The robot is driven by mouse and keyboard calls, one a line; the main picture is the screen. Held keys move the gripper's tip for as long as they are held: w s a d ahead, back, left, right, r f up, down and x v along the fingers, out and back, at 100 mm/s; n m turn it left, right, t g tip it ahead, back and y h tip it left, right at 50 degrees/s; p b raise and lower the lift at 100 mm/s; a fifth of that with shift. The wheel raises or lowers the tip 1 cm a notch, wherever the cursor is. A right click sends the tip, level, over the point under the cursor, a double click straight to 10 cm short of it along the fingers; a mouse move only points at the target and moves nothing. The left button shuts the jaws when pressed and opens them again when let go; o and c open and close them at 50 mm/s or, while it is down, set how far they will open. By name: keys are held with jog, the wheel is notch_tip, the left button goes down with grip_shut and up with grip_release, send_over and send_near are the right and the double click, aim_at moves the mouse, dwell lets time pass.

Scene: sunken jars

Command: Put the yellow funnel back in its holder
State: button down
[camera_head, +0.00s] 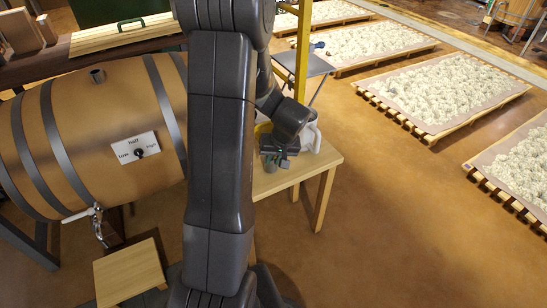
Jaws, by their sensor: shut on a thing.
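My gripper (281,153) is low over the small wooden table, right of my dark arm. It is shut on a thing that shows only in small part. A grey-green cup-like thing (269,163) is just under and left of the jaws. I cannot tell whether it touches them. I cannot make out the funnel's holder.
The wooden table (318,161) carries a white thing (312,136) close right of my gripper. A large barrel (98,130) with a dial and tap lies on the left. A yellow upright post (302,50) stands behind. Pallets (445,90) fill the right back; front right floor is clear.

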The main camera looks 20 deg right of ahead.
jog(key=shift+f+b, duration=1.75)
jog(key=shift+b, duration=0.1)
notch_tip(320, 180, down, 2)
jog(key=shift+b, duration=1)
jog(key=c, duration=1.3)
grip_release()
